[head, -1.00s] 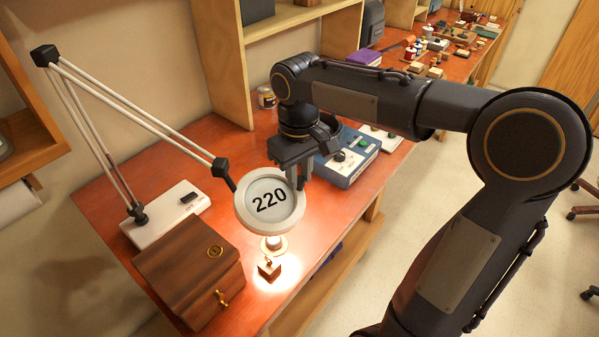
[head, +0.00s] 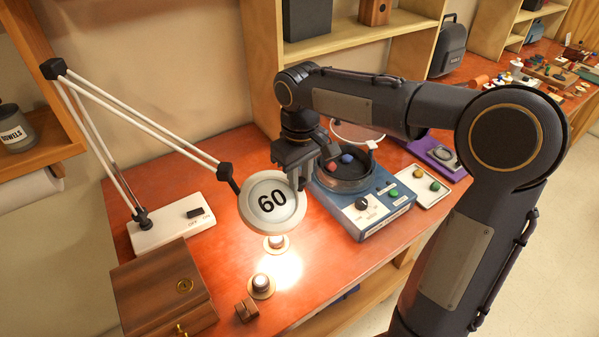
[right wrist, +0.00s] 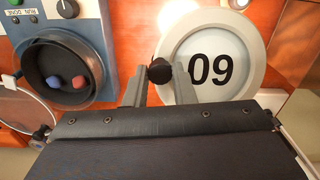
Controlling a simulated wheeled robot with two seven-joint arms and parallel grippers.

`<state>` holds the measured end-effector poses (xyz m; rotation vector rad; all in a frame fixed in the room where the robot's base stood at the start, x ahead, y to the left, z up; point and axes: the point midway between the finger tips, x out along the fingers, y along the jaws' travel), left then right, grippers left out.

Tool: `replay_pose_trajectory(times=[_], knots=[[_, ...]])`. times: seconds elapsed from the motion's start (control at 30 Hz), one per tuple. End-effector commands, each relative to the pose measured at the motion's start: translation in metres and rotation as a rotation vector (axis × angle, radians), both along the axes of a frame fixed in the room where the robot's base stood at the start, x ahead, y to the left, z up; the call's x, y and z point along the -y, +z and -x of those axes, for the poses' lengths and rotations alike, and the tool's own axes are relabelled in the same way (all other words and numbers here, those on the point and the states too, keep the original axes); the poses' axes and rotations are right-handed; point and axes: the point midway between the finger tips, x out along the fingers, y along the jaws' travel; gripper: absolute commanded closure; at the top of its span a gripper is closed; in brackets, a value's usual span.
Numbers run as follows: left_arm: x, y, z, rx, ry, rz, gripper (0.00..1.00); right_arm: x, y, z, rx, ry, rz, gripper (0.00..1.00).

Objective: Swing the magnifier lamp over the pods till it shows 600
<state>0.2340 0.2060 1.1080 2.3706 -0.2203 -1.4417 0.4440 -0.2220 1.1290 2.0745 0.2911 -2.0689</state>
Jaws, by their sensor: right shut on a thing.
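The magnifier lamp has a round pale head (head: 271,202) that reads 60. Its white two-rod arm (head: 140,122) rises from a white base (head: 172,232) at the left. In the right wrist view the lens (right wrist: 210,68) shows the figures upside down. My right gripper (head: 301,180) is shut on a black knob (right wrist: 159,71) at the rim of the lamp head. Two small round pods (head: 275,242) (head: 262,285) stand on the orange bench below the head. The bright light spot lies beside them, to their right. My left gripper is out of view.
A wooden box (head: 160,285) is at the front left, with a small brown block (head: 246,310) near the pods. A blue machine (head: 368,212) with a dark bowl (head: 345,172) stands right of the lamp head. A white tray (head: 424,185) is beyond it.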

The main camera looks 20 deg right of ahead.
Motion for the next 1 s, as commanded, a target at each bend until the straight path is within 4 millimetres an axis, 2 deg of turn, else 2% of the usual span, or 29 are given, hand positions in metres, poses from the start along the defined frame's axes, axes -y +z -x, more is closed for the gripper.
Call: replay_pose_trajectory(times=[0.1,0.13,0.3,0.57,0.67,1.0], knots=[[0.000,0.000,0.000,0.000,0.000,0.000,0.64,0.000,0.000,0.001,-0.003,0.003,0.000,1.00],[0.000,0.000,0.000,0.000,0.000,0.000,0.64,-0.001,0.000,0.001,-0.003,0.003,0.000,0.76],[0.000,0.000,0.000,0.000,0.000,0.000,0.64,-0.001,0.000,0.001,-0.003,0.003,0.000,0.55],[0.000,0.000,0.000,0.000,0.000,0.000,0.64,-0.001,0.001,0.000,-0.002,0.003,0.000,0.55],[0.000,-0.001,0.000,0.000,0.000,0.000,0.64,-0.001,0.008,0.000,0.000,0.002,0.000,0.55],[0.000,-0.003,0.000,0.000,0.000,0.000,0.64,-0.001,0.063,0.000,0.001,0.004,0.000,0.55]])
